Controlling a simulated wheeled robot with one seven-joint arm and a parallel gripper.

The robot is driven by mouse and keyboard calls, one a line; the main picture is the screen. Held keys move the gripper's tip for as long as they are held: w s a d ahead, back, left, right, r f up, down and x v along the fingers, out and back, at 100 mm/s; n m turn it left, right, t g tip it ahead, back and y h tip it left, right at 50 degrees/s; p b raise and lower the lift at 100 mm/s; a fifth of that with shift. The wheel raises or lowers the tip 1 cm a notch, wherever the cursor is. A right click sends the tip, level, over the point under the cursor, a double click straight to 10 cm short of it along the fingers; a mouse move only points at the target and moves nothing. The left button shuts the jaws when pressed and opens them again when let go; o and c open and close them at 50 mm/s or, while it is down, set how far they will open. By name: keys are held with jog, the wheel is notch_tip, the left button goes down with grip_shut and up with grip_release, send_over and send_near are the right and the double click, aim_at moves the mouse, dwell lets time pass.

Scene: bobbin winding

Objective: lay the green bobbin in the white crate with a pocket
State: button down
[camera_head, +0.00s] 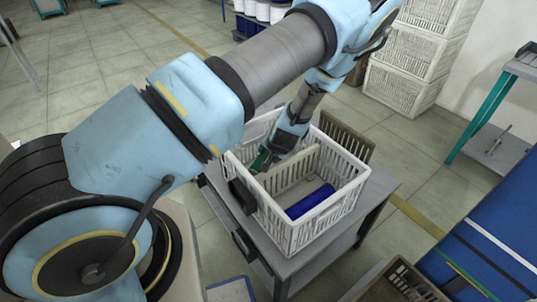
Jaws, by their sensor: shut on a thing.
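The white crate (337,210) stands on a grey table in the middle of the view. A divider (292,172) splits its inside. A blue bobbin (310,201) lies in the part on the near right side of the divider. My gripper (268,159) reaches down into the crate on the far left side of the divider. It is shut on the green bobbin (260,161), of which only a small part shows. My gripper and the crate wall hide the rest, so I cannot tell whether the bobbin touches the crate floor.
The grey table (376,190) has a narrow bare strip to the right of the crate. A brown crate (346,143) is behind it, and another (405,284) is at the bottom. A dark object (243,196) sits at the crate's left wall. Stacked white crates (405,88) stand at the back right.

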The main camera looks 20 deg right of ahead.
jog(key=shift+f, duration=0.25)
jog(key=shift+c, duration=1.8)
grip_release()
jog(key=v, duration=1.3)
jog(key=shift+w+r+b, duration=0.25)
jog(key=shift+w+b, duration=0.05)
jog(key=shift+b, duration=0.05)
